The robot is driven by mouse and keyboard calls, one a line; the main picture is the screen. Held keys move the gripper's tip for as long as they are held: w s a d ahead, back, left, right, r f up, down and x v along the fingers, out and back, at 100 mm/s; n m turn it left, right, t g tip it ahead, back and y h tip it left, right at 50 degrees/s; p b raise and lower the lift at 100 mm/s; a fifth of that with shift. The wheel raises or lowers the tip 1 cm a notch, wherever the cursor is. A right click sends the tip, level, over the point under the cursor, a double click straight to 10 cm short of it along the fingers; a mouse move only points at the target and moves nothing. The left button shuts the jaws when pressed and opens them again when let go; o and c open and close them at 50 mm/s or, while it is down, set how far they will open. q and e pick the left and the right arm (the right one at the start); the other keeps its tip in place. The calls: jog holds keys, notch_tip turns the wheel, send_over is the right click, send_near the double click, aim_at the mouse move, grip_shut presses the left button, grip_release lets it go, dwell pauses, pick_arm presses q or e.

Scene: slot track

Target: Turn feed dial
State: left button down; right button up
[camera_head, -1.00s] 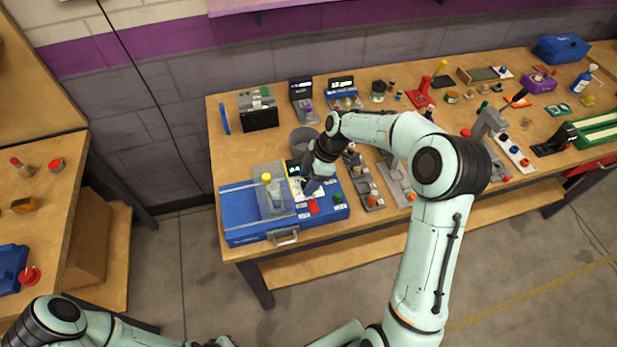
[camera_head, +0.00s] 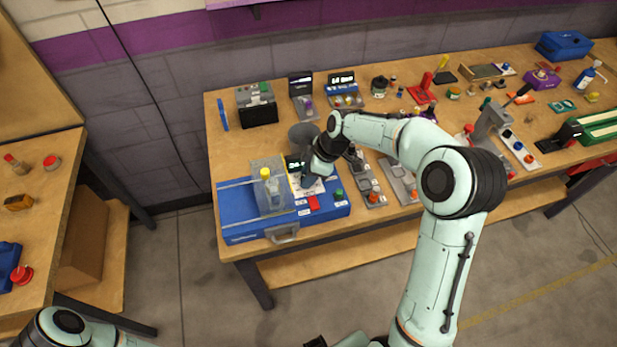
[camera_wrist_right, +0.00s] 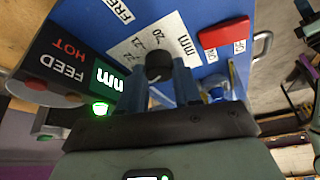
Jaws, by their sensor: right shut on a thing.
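The blue slot-track machine (camera_head: 240,228) sits at the near left of the long bench. Its white scale plate (camera_wrist_right: 136,45), marked in mm, shows in the right wrist view. The feed dial, a black round knob (camera_wrist_right: 158,65), stands on that plate. My right gripper (camera_wrist_right: 161,72) is shut on the dial, with one blue-grey finger on each side. In the head view my right gripper (camera_head: 307,183) reaches down onto the machine's panel and hides the dial. My left arm shows only in part at the lower left, and its gripper is out of view.
A clear guard with a yellow-topped part (camera_head: 266,186) stands left of my right gripper. A grey cup (camera_head: 304,136) stands behind. A dark FEED display box (camera_wrist_right: 75,65) is beside the dial.

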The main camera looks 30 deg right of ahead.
jog(key=shift+s+m+t+b, duration=0.1)
jog(key=shift+m+t+b, duration=0.5)
jog(key=shift+m, duration=0.5)
pick_arm(q)
jog(key=shift+s+f+b, duration=0.3)
jog(key=shift+s+f, duration=0.25)
jog(key=shift+f, duration=0.35)
jog(key=shift+s+f+b, duration=0.3)
jog(key=shift+s+f, duration=0.25)
jog(key=shift+f, duration=0.3)
pick_arm(e)
jog(key=shift+a+m+h, duration=0.1)
jog(key=shift+m+h, duration=0.4)
jog(key=shift+m, duration=0.7)
jog(key=o, duration=1.1)
jog(key=shift+c, duration=0.2)
pick_arm(q)
jog(key=shift+w+r, duration=0.15)
jog(key=shift+r, duration=0.05)
pick_arm(e)
jog(key=v, duration=1.3)
jog(key=shift+s+r, duration=0.15)
jog(key=shift+r, duration=0.1)
jog(key=shift+a, duration=0.1)
